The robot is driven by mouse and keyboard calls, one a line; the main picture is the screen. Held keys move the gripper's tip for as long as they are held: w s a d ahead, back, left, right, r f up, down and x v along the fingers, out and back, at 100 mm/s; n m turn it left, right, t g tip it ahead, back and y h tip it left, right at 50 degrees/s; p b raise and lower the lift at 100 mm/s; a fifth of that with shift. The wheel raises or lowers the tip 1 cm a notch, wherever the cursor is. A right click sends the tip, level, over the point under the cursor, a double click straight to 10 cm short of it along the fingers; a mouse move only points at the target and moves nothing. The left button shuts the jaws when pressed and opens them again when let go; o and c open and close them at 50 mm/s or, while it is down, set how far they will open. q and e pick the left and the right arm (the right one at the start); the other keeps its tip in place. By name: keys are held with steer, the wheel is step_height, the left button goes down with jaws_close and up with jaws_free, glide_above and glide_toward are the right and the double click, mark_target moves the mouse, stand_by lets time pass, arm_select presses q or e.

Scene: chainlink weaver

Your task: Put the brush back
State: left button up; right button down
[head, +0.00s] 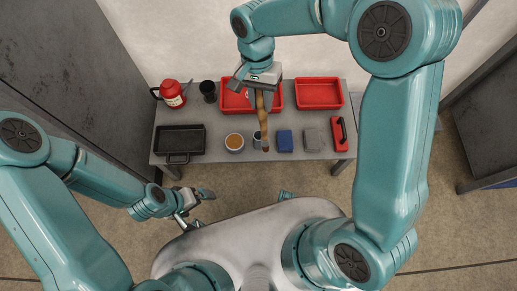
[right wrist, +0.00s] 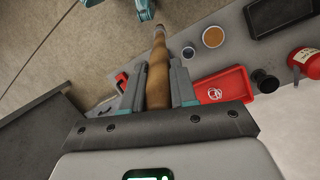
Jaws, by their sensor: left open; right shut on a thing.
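The brush (head: 262,122) has a long brown wooden handle. My right gripper (head: 260,98) is shut on it above the left red tray (head: 276,96). In the head view the brush reaches toward the table's front edge, with a darker end near the cups. In the right wrist view the brush (right wrist: 158,75) stands between both fingers of the right gripper (right wrist: 157,90) and points away from the palm. Its bristles cannot be made out clearly. My left gripper (head: 196,203) is open and empty, in front of the table over the floor.
On the table (head: 215,125) are a red canister (head: 172,95), a black cup (head: 208,90), a black pan (head: 180,138), an orange-filled cup (head: 234,142), a grey cup (head: 257,139), a blue block (head: 284,140), a grey block (head: 313,140), a red-handled tool (head: 339,134) and an empty right red tray (head: 319,93).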

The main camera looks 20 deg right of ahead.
steer(key=w+d+f+n+t+b, duration=0.1)
steer(key=w+n+t+b, duration=0.2)
steer(key=w+n, duration=0.25)
step_height(320, 180, down, 20)
steer(key=b, duration=0.5)
steer(key=shift+d+r, duration=0.15)
steer(key=shift+r, duration=0.1)
steer(key=c, duration=0.9)
jaws_free()
steer(key=shift+w+m, duration=0.1)
steer(key=shift+m, duration=0.15)
arm_select(q)
step_height(320, 180, down, 10)
step_height(320, 180, up, 4)
steer(key=p, duration=0.3)
steer(key=shift+f, duration=0.1)
arm_select(e)
step_height(320, 180, up, 12)
arm_select(q)
steer(key=shift+s, duration=0.1)
